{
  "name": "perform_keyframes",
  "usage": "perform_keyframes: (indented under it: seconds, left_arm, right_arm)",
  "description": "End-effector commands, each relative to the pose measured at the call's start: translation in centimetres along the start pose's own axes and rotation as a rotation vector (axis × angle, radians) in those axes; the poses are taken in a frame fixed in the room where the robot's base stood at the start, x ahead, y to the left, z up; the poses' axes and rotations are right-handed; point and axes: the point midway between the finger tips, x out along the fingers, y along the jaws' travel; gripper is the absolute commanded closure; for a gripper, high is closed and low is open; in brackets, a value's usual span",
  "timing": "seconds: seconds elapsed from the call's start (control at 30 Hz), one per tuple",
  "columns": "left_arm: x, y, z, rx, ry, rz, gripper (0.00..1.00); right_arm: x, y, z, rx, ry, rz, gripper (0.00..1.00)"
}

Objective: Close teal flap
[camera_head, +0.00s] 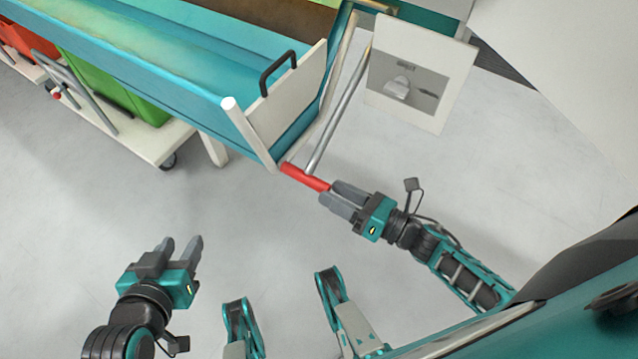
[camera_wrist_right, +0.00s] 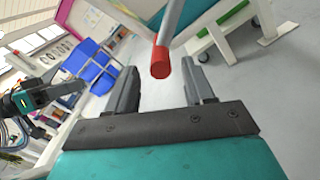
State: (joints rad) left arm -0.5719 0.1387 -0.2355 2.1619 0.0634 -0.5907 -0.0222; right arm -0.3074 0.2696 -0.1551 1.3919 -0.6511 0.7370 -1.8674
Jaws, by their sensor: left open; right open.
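A long teal trough (camera_head: 165,72) runs across the upper left of the head view. Its near end has a white panel (camera_head: 290,97) with a black handle. I cannot tell for certain which teal part is the flap. A grey rod (camera_head: 340,115) beside this end leads down to a red grip (camera_head: 304,177). My right gripper (camera_head: 326,193) is open, with its fingertips at the lower end of the red grip. In the right wrist view the red grip (camera_wrist_right: 161,63) lies between and just ahead of the open fingers (camera_wrist_right: 160,80). My left gripper (camera_head: 179,242) is open and empty over the floor.
A white sign (camera_head: 452,75) with a picture hangs right of the rod. A white cart (camera_head: 150,140) with a green bin (camera_head: 115,95) stands at the left. Blue bins (camera_wrist_right: 97,70) show in the wrist view. The floor around my left gripper is clear.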

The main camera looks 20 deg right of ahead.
Motion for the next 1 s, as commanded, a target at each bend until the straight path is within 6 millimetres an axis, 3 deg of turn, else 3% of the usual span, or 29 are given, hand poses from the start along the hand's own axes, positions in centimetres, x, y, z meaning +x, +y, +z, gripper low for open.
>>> perform_keyframes:
  seconds: [0.1, 0.3, 0.67, 1.0]
  left_arm:
    - [0.2, 0.0, 0.2, 0.001, -0.001, 0.001, 0.57]
    - [0.4, 0.0, 0.3, 0.001, -0.002, 0.002, 0.57]
    - [0.4, 0.1, 0.1, -0.001, 0.002, 0.005, 0.57]
    - [0.4, 0.2, 0.1, -0.002, 0.002, 0.006, 0.57]
  right_arm:
    - [2.3, 0.0, -0.1, 0.0, -0.002, 0.002, 0.47]
    - [4.4, 0.0, 0.0, 0.002, -0.001, 0.0, 0.47]
    - [4.9, 0.0, 0.0, 0.002, 0.0, -0.001, 0.47]
    - [4.9, 0.0, 0.0, 0.002, 0.0, 0.0, 0.79]
